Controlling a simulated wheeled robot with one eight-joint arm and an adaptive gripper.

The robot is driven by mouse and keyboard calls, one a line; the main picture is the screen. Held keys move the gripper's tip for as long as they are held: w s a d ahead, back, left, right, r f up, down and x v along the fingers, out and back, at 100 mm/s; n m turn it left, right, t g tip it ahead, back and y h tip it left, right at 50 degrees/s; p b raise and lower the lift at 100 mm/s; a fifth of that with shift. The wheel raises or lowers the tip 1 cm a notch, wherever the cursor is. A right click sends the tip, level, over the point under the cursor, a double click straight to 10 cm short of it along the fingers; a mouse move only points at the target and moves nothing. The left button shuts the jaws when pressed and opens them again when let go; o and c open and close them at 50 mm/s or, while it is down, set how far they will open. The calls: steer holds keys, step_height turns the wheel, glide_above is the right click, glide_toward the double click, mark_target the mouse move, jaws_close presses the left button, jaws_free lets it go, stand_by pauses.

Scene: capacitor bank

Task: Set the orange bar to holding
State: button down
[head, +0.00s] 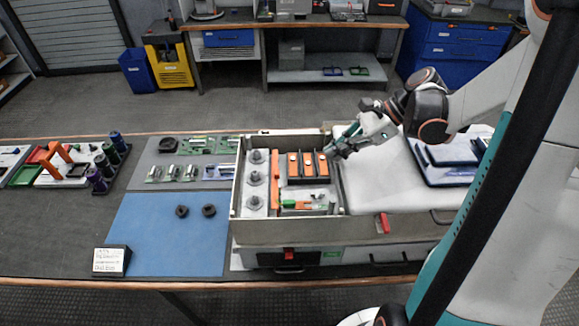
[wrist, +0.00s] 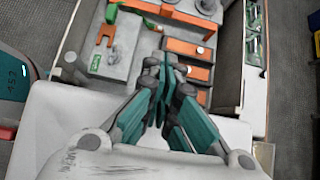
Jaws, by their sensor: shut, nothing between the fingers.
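The orange bar (head: 276,180) is a long narrow strip inside a grey open-topped box, between a column of grey round posts (head: 254,178) and a row of orange-faced modules (head: 308,165). In the wrist view the bar (wrist: 172,11) runs across the top, beyond the modules (wrist: 187,48). My gripper (head: 332,152) is at the box's right side, over the rightmost module, apart from the bar. In the wrist view its teal fingers (wrist: 162,64) are together and empty, and hide part of the modules. I cannot read any holding mark.
A small plate with an orange fork (wrist: 106,34) and green part lies in the box's front. The box walls (head: 290,232) stand up around everything. A white lid surface (head: 386,180) with a blue tray (head: 450,172) lies right. A blue mat (head: 165,235) lies left.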

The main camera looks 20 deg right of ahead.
mark_target(275, 174)
steer(key=shift+s+d+f, duration=0.1)
steer(key=shift+d, duration=0.05)
steer(key=b+x, duration=0.3)
steer(key=x, duration=0.7)
steer(key=shift+a+f, duration=0.2)
steer(key=shift+a, duration=0.05)
steer(key=shift+w+a+r, duration=0.1)
steer(key=shift+w+a, duration=0.1)
steer(key=shift+a, duration=0.35)
steer(key=shift+w+a+r, duration=0.1)
steer(key=shift+w+a, duration=0.1)
steer(key=shift+a, duration=0.4)
steer(key=shift+w+a+r+b, duration=0.1)
steer(key=shift+w+a+b, duration=0.2)
steer(key=shift+a, duration=0.3)
steer(key=shift+w+a, duration=0.2)
steer(key=shift+a, duration=0.5)
steer(key=shift+w+a, duration=0.2)
steer(key=shift+a, duration=0.55)
steer(key=shift+d, duration=0.1)
